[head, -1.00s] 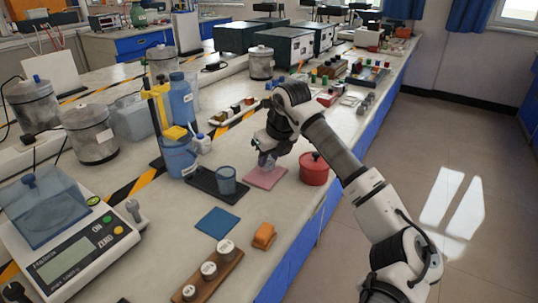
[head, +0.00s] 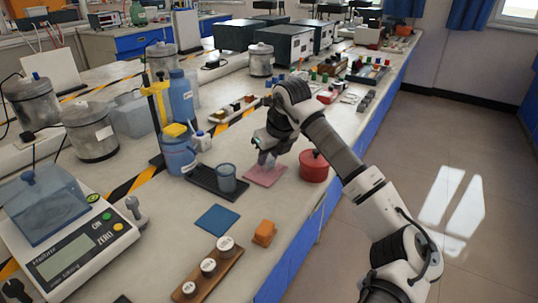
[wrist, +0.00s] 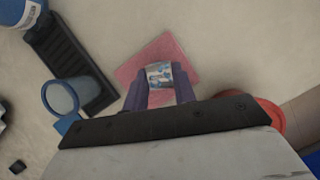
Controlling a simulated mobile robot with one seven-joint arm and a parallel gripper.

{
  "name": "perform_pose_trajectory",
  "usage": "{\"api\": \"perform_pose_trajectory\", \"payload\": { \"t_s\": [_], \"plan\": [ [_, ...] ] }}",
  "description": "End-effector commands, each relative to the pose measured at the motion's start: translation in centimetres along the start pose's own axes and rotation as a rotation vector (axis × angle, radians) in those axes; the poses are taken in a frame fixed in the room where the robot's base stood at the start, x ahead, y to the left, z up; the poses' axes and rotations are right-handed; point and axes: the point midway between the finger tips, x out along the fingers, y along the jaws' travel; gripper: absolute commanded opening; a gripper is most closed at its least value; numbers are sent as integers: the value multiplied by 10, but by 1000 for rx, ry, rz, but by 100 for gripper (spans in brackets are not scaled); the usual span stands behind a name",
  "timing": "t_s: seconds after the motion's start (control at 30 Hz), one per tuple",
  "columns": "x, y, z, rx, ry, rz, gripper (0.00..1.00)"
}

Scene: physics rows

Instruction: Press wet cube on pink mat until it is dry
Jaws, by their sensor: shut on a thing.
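The pink mat (head: 277,177) lies flat on the bench, between a dark tray and a red pot. My gripper (head: 266,162) points down over it. In the wrist view, the purple fingers of my gripper (wrist: 160,82) are shut on the cube (wrist: 159,73), which looks pale and glossy with blue and brownish patches. The mat (wrist: 184,50) shows around and behind the cube in that view. In the head view the cube is mostly hidden by the fingers. I cannot tell whether it touches the mat.
A blue cup (head: 226,178) stands on the dark tray (head: 205,180) to the left. A blue mat (head: 217,219), an orange block (head: 264,233) and a wooden weight holder (head: 207,274) lie nearer.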

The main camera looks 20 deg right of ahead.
Motion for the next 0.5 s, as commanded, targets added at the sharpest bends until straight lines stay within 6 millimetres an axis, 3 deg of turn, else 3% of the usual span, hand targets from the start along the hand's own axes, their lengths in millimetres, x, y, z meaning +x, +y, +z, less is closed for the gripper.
{"api": "perform_pose_trajectory", "payload": {
  "t_s": [0.5],
  "plan": [
    [8, 0, -3, 0, 0, 0, 7]
  ]
}}
